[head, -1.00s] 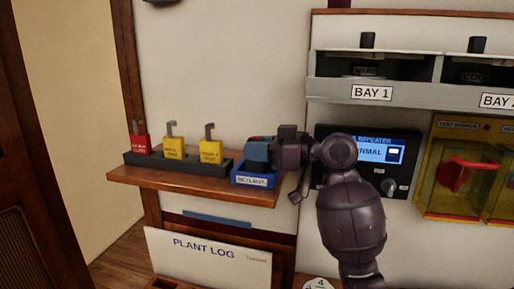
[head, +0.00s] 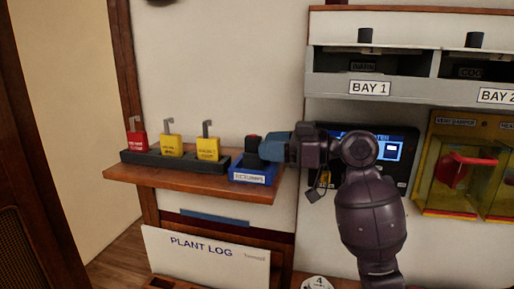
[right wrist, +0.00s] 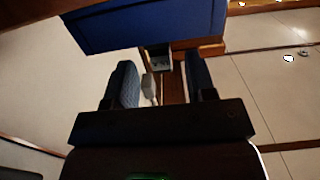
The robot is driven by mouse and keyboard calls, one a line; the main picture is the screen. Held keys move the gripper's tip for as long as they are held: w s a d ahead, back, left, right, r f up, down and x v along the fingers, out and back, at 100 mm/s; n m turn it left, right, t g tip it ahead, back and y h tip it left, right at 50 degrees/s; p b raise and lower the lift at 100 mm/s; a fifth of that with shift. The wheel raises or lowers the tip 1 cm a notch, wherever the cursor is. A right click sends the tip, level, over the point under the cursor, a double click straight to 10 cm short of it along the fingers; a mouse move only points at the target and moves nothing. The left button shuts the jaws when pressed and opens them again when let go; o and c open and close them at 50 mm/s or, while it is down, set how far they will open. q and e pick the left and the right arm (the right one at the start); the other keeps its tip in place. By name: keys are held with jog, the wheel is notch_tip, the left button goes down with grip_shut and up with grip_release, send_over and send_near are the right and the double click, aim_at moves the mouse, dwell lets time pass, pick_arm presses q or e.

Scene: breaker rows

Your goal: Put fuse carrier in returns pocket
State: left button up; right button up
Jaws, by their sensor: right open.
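The blue returns pocket (head: 240,177) sits at the right end of the wooden shelf, its front label facing me. A dark fuse carrier with a red top (head: 253,147) stands in the pocket, its lower part hidden behind the front wall. My right gripper (head: 272,149) is open just right of the carrier; whether a fingertip touches it cannot be told. In the right wrist view the two fingers (right wrist: 163,85) are spread with no carrier between them, and a blue surface, apparently the pocket (right wrist: 150,28), fills the top. My left gripper is out of view.
A dark rack (head: 172,161) on the shelf (head: 200,182) holds one red (head: 137,143) and two yellow lockout tags with hooks. A display panel (head: 392,150) is behind my right arm. Bay 1 (head: 340,87) is above, and a yellow box with a red handle (head: 455,170) is at right.

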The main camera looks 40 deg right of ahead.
jog(key=b+v, duration=0.1)
jog(key=v, duration=0.7)
jog(key=shift+d, duration=0.1)
jog(key=shift+s, duration=0.1)
dwell(0.3)
